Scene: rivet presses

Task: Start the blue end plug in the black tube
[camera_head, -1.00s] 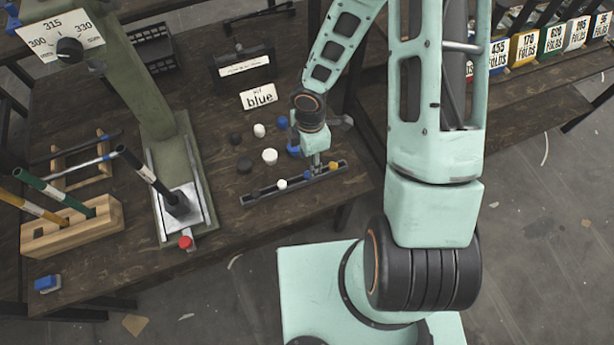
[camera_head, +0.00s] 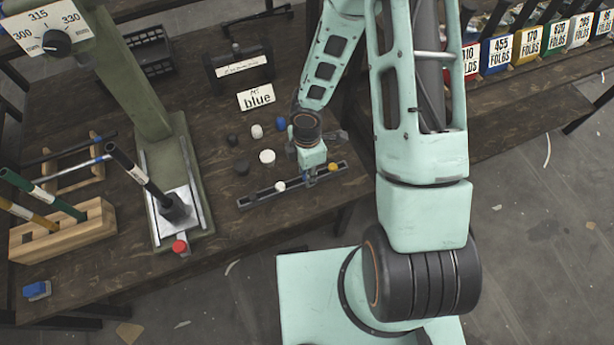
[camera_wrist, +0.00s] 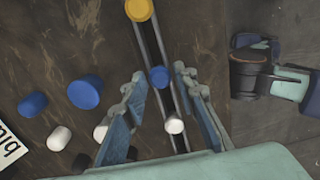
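The black tube (camera_head: 135,168) leans at a slant, its lower end in the black holder (camera_head: 178,208) on the green press. In the wrist view a blue end plug (camera_wrist: 158,77) sits in a dark rail (camera_wrist: 152,45), between a yellow plug (camera_wrist: 140,9) and a white plug (camera_wrist: 174,125). My gripper (camera_wrist: 160,80) is open, with one finger on each side of the rail near the blue plug; I cannot tell whether they touch it. In the head view my gripper (camera_head: 311,178) is low over the rail (camera_head: 255,198) and hides the blue plug there.
Loose plugs lie left of the rail, including a large white one (camera_head: 267,157) and a blue one (camera_head: 281,124). A sign reading "blue" (camera_head: 256,98) stands behind them. A wooden rack (camera_head: 62,240) holds coloured tubes. A red knob (camera_head: 180,247) is at the press front.

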